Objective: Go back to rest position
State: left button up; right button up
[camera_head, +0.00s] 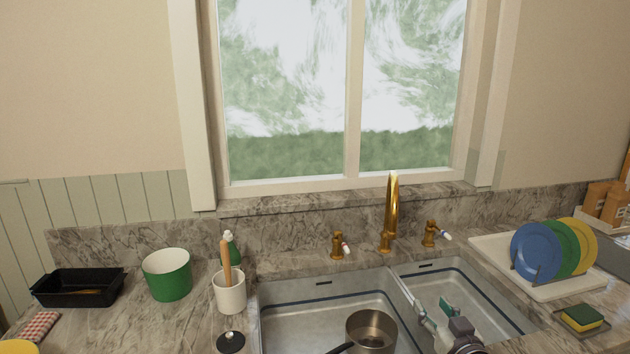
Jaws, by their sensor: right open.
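My right gripper (432,310) shows at the lower right of the head view, over the double sink (330,307) near the divider between its basins. Its fingers are open, with nothing visible between them. A metal pot (371,326) with a dark handle is in the left basin, to the left of the gripper and apart from it in the picture. My left gripper is not in view.
A gold faucet (390,215) stands behind the sink. To the right are a rack with blue, green and yellow plates (537,252) and a sponge (582,318). To the left are a white crock (230,293), green pot (167,277) and black tray (75,298).

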jog(key=s+a+f+g, duration=0.3)
jog(key=s+f+g, duration=0.3)
jog(key=s+f, duration=0.85)
jog(key=s+a+f+g+h, duration=0.1)
jog(key=s+f+g, duration=0.25)
jog(key=s, duration=0.75)
jog(key=s+f+g+h, duration=0.15)
jog(key=s+g, duration=0.25)
jog(key=s, duration=0.6)
notch_tip(320, 180, down, 28)
jog(key=s+g+b, duration=0.1)
jog(key=b, duration=0.1)
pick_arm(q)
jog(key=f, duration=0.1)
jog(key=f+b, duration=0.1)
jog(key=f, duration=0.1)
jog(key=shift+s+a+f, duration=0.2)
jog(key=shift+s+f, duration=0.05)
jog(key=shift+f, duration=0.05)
pick_arm(e)
jog(key=s+d+f+n+g, duration=0.1)
jog(key=s+d+f, duration=0.2)
jog(key=s+f, duration=1.4)
jog(key=shift+f+y, duration=0.3)
jog(key=shift+y, duration=0.05)
